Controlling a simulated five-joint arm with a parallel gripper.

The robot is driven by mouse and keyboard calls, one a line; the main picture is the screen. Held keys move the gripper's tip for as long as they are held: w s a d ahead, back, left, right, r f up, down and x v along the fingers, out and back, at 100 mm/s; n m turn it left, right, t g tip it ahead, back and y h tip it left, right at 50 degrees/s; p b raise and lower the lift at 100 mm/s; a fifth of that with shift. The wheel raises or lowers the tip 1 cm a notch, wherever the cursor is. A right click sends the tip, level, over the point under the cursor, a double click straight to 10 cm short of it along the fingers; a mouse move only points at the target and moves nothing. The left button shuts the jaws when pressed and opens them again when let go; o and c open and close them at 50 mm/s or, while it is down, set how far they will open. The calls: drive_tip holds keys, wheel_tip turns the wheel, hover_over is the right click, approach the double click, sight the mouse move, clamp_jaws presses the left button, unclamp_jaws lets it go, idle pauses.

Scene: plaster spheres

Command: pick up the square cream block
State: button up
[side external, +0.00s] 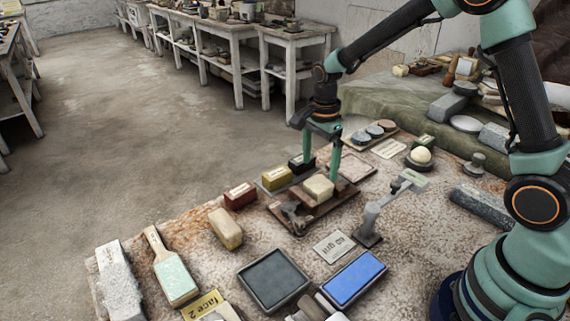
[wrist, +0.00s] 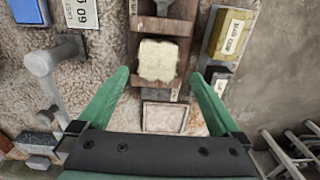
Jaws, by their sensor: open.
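The square cream block (side external: 319,187) rests on a brown wooden holder (side external: 312,212) on the stone-like worktop. In the wrist view the cream block (wrist: 158,61) lies just ahead of and between my two green fingers. My gripper (side external: 322,153) is open above the block, with one finger on either side of it. In the wrist view my gripper (wrist: 158,78) shows its fingers spread wide, with nothing between the pads touching them. The lower tips look close to the holder, but their exact height above it is hard to tell.
A yellow block (side external: 277,178) and a dark red block (side external: 240,196) stand left of the holder. A grey metal stand (side external: 385,210) is close on the right. A tan block (side external: 226,229), a dark tray (side external: 273,279) and a blue pad (side external: 354,279) lie nearer the camera.

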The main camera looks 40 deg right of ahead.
sight(318, 183)
drive_tip(key=shift+s+f, duration=0.2)
drive_tip(key=shift+f, duration=3.15)
clamp_jaws()
